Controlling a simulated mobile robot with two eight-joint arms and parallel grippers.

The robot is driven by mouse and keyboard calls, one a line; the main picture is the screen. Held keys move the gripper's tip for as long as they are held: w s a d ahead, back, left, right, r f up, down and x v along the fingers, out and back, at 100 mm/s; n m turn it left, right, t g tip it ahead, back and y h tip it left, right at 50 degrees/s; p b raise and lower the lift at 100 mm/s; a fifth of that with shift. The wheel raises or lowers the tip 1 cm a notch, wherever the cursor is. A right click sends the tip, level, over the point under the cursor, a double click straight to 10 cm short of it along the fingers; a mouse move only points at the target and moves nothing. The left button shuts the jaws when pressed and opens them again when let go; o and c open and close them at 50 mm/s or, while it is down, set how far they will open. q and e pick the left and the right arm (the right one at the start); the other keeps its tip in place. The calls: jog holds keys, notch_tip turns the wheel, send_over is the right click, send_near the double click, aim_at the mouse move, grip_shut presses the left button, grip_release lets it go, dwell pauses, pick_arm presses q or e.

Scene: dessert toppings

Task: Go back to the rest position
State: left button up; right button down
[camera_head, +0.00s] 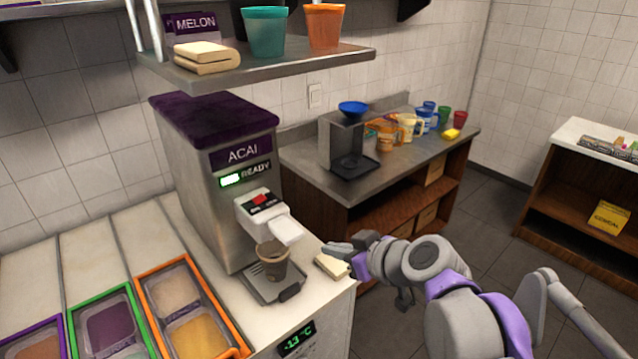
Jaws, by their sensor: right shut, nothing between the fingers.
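My right gripper (345,249) is shut and empty, at the front right corner of the counter. It is just above and beside a folded cream cloth (331,266) that lies on the counter. My right arm comes in from the lower right. My left gripper is not in view. A brown cup (272,262) stands upright on the drip tray (262,292) of the acai machine (213,150), under its spout. The cup is to the left of my right gripper and apart from it.
Topping bins (243,349) with coloured frames fill the counter's lower left. A metal shelf (330,57) with cups and a cloth hangs above the machine. Behind stands a counter with a blue-topped grinder (339,130) and several mugs. Open floor lies to the right, before a wooden shelf unit (565,205).

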jog(key=s+d+f+m+g+h, duration=0.2)
jog(key=s+d+f, duration=0.3)
jog(key=s+f, duration=0.4)
jog(key=s+d+f+m+g+h, duration=0.2)
jog(key=s+d+f+m+h, duration=0.3)
jog(key=s+f, duration=0.5)
notch_tip(320, 180, down, 3)
jog(key=shift+d+r, duration=0.1)
jog(key=shift+d, duration=0.55)
jog(key=shift+w, duration=0.1)
